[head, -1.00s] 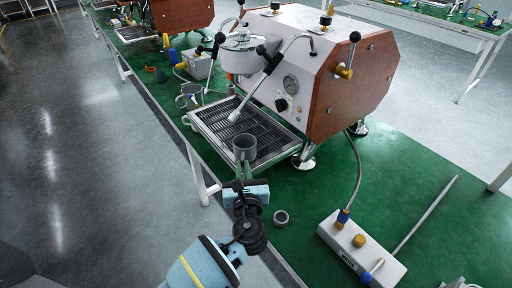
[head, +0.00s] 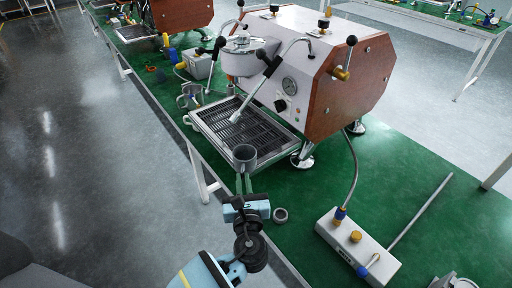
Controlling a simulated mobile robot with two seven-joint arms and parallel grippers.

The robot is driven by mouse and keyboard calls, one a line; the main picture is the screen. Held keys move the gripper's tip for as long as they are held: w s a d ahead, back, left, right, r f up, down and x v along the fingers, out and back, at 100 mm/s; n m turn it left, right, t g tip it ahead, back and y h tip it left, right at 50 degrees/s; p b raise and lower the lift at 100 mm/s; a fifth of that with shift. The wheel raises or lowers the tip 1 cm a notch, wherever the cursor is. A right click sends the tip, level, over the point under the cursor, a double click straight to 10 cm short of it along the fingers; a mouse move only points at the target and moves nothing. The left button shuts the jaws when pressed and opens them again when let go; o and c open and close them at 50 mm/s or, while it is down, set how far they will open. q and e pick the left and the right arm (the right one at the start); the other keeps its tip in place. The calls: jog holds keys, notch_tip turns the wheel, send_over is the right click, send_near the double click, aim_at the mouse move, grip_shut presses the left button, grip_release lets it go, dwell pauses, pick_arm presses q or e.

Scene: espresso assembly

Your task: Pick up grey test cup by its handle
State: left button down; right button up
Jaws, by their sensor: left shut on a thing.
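The grey test cup (head: 244,155) is upright by the near corner of the espresso machine's drip tray (head: 213,129). My left gripper (head: 244,181) reaches it from the near side, its two narrow fingers closed at the cup's near side where the handle is. The handle itself is mostly hidden by the fingers. I cannot tell for sure whether the cup is clear of the surface. My right gripper is not in view.
The espresso machine (head: 291,80) with its levers stands behind the cup. A small grey ring (head: 280,215) lies right of my gripper. A white block (head: 352,251) with a hose is at the right. More cups (head: 191,94) stand at the tray's far left. Green mat is free between ring and block.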

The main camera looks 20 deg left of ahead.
pick_arm(q)
jog(key=v, duration=0.2)
jog(key=p+v, duration=0.1)
jog(key=v, duration=0.1)
jog(key=shift+s+a+r, duration=0.1)
jog(key=shift+s, duration=0.25)
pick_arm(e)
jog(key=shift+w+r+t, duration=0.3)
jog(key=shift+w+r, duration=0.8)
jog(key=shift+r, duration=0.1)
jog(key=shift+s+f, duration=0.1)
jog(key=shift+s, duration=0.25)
